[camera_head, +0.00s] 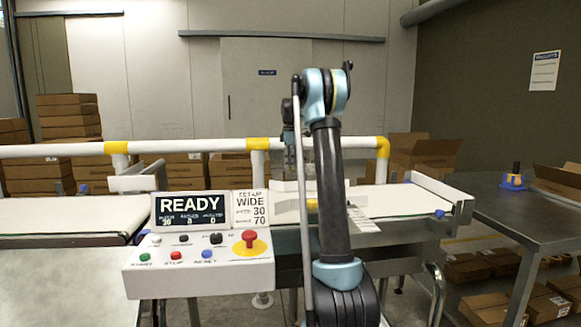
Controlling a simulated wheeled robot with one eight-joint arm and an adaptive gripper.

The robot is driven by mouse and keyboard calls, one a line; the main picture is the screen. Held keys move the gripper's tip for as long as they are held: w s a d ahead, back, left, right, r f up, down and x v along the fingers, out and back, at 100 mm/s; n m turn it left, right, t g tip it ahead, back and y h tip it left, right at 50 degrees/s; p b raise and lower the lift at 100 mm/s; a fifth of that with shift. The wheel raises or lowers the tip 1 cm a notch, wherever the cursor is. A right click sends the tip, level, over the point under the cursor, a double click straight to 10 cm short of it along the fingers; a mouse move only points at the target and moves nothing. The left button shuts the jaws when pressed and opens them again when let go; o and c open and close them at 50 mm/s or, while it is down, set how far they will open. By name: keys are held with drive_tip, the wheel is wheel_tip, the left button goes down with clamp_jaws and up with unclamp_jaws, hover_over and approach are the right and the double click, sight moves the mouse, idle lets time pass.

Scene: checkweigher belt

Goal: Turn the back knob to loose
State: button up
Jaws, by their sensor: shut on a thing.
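My gripper (308,168) is over the belt at the back rail, mostly hidden behind my dark arm link. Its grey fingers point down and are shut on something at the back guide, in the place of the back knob. The knob itself is hidden, so I cannot see which way it is turned. A small yellow part (312,204) shows nearer, beside my arm. A white scale plate with marks (360,213) lies to the right of my arm.
A white panel (200,279) with coloured buttons and a red stop knob (250,239) stands in front. Its display (191,210) reads READY. A white pipe rail (200,146) with yellow joints runs behind the belt. A steel table (520,210) stands at right.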

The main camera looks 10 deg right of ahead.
drive_tip(key=shift+w, duration=0.15)
drive_tip(key=o, duration=1.1)
wheel_tip(320, 180, up, 12)
drive_tip(key=shift+f, duration=0.1)
